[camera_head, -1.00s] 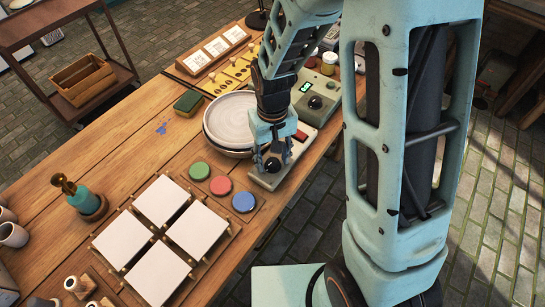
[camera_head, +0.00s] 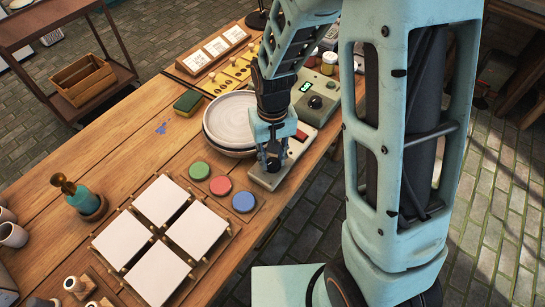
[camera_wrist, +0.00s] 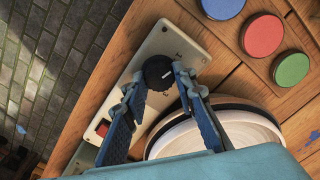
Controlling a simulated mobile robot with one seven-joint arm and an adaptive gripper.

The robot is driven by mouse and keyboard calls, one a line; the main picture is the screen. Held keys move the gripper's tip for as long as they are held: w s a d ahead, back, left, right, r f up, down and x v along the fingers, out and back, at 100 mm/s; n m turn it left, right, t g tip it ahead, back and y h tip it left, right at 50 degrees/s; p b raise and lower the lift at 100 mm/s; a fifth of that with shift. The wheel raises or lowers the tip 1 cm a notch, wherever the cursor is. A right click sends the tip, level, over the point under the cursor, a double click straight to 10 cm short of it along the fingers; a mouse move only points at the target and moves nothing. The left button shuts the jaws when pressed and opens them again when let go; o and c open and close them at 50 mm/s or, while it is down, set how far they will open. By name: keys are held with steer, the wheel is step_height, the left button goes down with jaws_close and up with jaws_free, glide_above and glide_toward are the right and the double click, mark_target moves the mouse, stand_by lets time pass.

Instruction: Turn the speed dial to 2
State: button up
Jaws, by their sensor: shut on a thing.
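The speed dial (camera_wrist: 158,72) is a round black knob with a short white mark on its top. It sits on a long beige control box (camera_wrist: 178,42), which also has a red switch (camera_wrist: 103,128). My gripper (camera_wrist: 160,78) is shut on the dial, one finger on each side in the wrist view. In the head view, my gripper (camera_head: 271,163) points down over the near end of the box and mostly hides the dial.
A stack of pale plates (camera_head: 228,122) stands close beside the box. White tiles (camera_head: 197,230) fill a rack in front. A second box with a green display (camera_head: 305,87) stands behind. The table edge is close on the right.

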mark_target(273, 161)
steer(key=m, duration=0.6)
steer(key=shift+r, duration=0.1)
steer(key=m+p, duration=0.1)
steer(key=m, duration=0.3)
steer(key=shift+m, duration=0.4)
stand_by(0.3)
steer(key=o, duration=1.2)
steer(key=shift+c, duration=0.2)
step_height(273, 161, up, 12)
